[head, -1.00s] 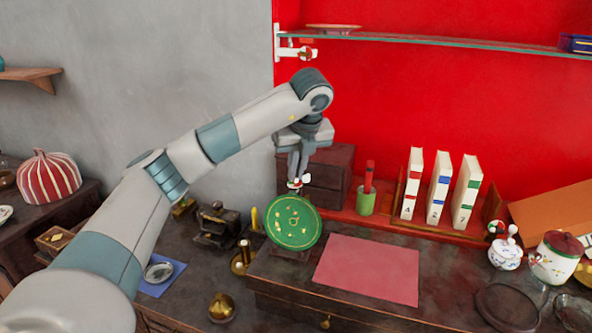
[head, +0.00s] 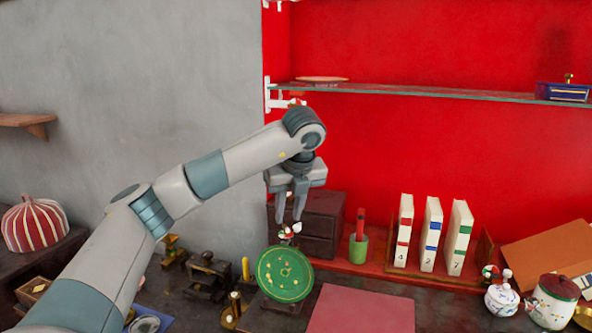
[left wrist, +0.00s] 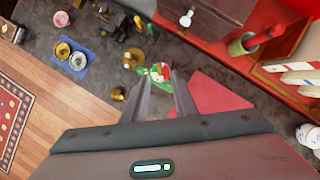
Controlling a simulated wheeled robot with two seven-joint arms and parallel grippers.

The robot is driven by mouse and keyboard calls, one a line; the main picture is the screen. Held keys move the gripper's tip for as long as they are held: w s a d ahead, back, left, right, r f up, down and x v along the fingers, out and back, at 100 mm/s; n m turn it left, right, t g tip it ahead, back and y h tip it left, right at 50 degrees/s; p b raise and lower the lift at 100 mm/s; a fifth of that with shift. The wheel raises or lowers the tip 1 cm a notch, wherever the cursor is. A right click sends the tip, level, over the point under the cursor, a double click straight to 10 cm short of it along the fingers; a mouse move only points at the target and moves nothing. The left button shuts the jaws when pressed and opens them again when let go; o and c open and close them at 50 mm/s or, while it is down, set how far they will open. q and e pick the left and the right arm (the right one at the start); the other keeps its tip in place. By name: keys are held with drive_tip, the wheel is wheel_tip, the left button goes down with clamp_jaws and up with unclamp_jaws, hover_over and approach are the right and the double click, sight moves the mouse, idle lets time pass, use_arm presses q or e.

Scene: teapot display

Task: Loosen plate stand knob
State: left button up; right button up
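The green plate (head: 284,276), with gold marks, stands nearly upright on the dark cabinet in the head view. A small red-and-white knob (head: 290,231) sits at its top edge. In the left wrist view the knob (left wrist: 160,72) shows just beyond and between the fingertips, with the green plate (left wrist: 146,83) partly hidden behind a finger. The stand is mostly hidden by the plate. My left gripper (head: 290,220) points down just above the knob. Its fingers are apart with nothing held; contact with the knob cannot be told. My right gripper is not in view.
A dark drawer box (head: 322,222) stands close behind the plate. A green cup (head: 358,248) and white numbered books (head: 432,234) are to the right. A pink mat (head: 362,310) lies in front. Brass items (head: 234,312) stand at the left. A glass shelf (head: 440,93) is above.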

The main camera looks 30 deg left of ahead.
use_arm(q)
drive_tip(key=v, duration=1.4)
drive_tip(key=shift+f, duration=0.1)
